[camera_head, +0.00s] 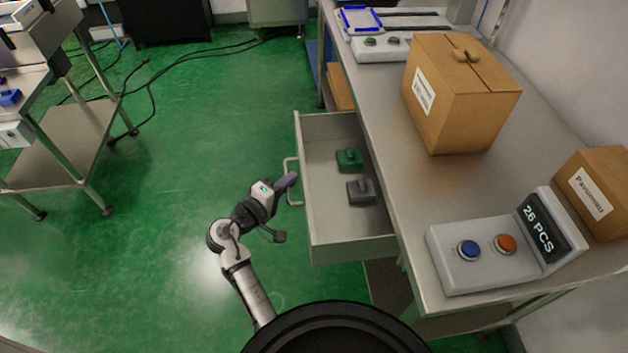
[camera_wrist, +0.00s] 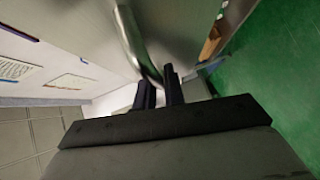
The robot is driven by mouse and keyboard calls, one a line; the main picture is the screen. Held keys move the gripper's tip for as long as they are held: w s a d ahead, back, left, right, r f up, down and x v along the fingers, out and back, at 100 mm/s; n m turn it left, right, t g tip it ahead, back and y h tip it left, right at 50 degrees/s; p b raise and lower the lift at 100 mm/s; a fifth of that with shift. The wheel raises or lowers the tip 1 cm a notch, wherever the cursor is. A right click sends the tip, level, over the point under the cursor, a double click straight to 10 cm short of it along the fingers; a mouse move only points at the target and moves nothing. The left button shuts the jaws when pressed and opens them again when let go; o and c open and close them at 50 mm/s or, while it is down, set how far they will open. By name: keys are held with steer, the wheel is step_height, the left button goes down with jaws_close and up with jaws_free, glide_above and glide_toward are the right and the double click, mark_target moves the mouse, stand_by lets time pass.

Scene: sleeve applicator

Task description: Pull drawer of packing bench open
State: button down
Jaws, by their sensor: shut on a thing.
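The drawer (camera_head: 325,140) of the packing bench (camera_head: 385,105) is pulled well out to the left in the head view. Its inside shows a green item (camera_head: 349,160) and a grey item (camera_head: 360,190). A bar handle (camera_head: 289,182) is on its front; the handle also crosses the wrist view (camera_wrist: 132,40). My gripper (camera_head: 290,181) is at the handle, with its fingers shut on it. In the wrist view my gripper (camera_wrist: 160,85) has its two dark fingertips close together at the handle's end.
A large cardboard box (camera_head: 460,95), a smaller box (camera_head: 598,190) and a button panel (camera_head: 490,250) stand on the bench top. A metal table (camera_head: 75,130) is at the left, with cables (camera_head: 150,90) on the floor.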

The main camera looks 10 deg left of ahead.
steer(key=shift+s+a, duration=0.25)
steer(key=shift+a, duration=0.5)
steer(key=shift+s+a, duration=0.2)
steer(key=shift+a, duration=0.55)
steer(key=shift+s+a, duration=0.25)
steer(key=shift+a, duration=0.5)
steer(key=c, duration=1.5)
jaws_free()
steer(key=b+v, duration=0.2)
steer(key=v, duration=1.1)
steer(key=shift+s+a, duration=0.2)
steer(key=shift+s, duration=0.15)
steer(key=shift+r, duration=0.1)
